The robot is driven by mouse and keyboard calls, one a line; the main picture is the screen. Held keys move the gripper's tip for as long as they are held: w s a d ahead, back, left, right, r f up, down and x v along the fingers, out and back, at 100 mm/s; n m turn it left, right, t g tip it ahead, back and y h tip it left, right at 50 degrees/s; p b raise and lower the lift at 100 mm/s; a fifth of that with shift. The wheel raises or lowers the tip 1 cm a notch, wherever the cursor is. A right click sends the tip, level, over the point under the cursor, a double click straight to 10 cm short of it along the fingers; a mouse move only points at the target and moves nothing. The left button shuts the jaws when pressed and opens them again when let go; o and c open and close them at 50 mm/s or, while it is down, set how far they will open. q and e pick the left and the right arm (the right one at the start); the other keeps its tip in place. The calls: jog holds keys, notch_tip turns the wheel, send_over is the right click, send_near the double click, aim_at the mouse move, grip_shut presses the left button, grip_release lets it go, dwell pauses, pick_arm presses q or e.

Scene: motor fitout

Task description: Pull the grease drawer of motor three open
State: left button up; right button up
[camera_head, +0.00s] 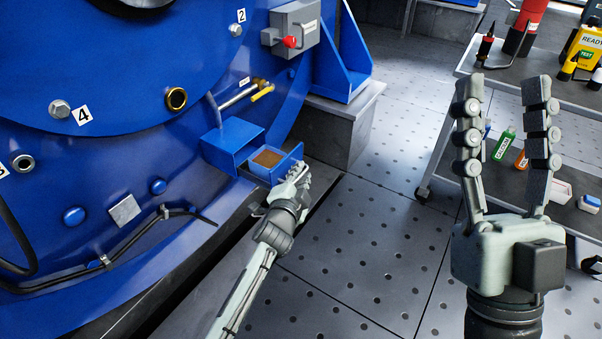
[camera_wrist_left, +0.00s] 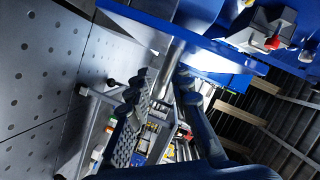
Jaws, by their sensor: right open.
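The grease drawer (camera_head: 283,166) is a small blue tray with brown grease in it. It stands pulled out from its blue housing (camera_head: 233,142), low on the big blue motor. My left gripper (camera_head: 298,177) is at the drawer's front. In the left wrist view a silver bar handle (camera_wrist_left: 173,62) runs from the blue drawer front in between my left fingertips (camera_wrist_left: 164,80), which look closed on it. The contact itself is partly hidden. My right gripper (camera_head: 506,90) is raised at the right, open and empty, fingers pointing up.
A grey cart (camera_head: 478,93) with bottles and tools stands at the right, behind my right gripper. A grey plinth (camera_head: 340,128) with a blue bracket stands just beyond the drawer. A black cable (camera_head: 130,240) runs along the motor's base. The perforated floor (camera_head: 370,240) between is clear.

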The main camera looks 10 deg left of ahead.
pick_arm(q)
jog(key=shift+o, duration=0.3)
jog(key=shift+r, duration=0.1)
jog(key=v, duration=1.2)
